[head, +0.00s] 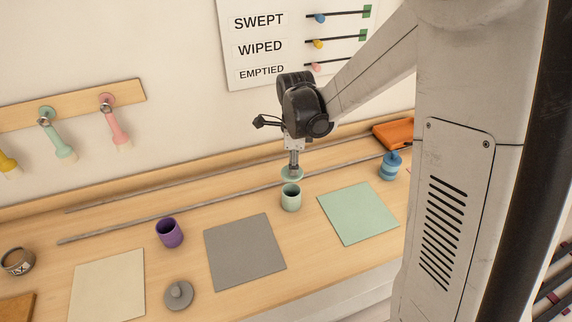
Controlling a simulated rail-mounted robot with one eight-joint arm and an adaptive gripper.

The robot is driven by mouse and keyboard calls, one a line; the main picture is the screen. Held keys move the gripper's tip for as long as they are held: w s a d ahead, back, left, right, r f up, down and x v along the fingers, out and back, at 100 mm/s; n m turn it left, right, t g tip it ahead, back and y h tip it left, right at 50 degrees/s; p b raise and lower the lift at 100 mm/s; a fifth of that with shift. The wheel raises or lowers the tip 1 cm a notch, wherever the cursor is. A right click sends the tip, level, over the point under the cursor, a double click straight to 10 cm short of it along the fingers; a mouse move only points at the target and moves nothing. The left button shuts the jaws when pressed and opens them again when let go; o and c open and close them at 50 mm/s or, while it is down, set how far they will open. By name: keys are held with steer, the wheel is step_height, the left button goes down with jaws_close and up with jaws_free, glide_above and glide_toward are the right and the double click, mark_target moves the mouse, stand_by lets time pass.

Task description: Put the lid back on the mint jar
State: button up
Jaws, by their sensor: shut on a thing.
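The mint jar (291,200) stands upright on the wooden shelf, between the grey mat and the mint mat. My gripper (294,162) points down above it and is shut on the mint lid (292,174). The lid is roughly level and sits just above and slightly behind the jar's rim in the head view. I cannot tell whether the lid touches the rim. The gripper's fingertips are small here, and the lid's knob is hidden between them.
A purple cup (169,233) and a grey lid (178,295) are left of the grey mat (244,251). The mint mat (358,213) is bare. A blue jar (389,167) and an orange object (393,133) stand at right. Thin rails (130,229) run along the back.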

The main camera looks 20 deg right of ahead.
steer(key=shift+w+f, duration=0.15)
steer(key=shift+f+b, duration=1.1)
steer(key=shift+f, duration=1)
steer(key=shift+f+b, duration=0.95)
steer(key=shift+f, duration=0.05)
steer(key=shift+f+b, duration=0.15)
steer(key=shift+b, duration=0.85)
stand_by(0.4)
stand_by(0.4)
steer(key=o, duration=1.4)
steer(key=shift+o, duration=0.2)
steer(key=shift+r+p, duration=1.85)
steer(key=shift+r, duration=1.7)
steer(key=shift+c, duration=0.2)
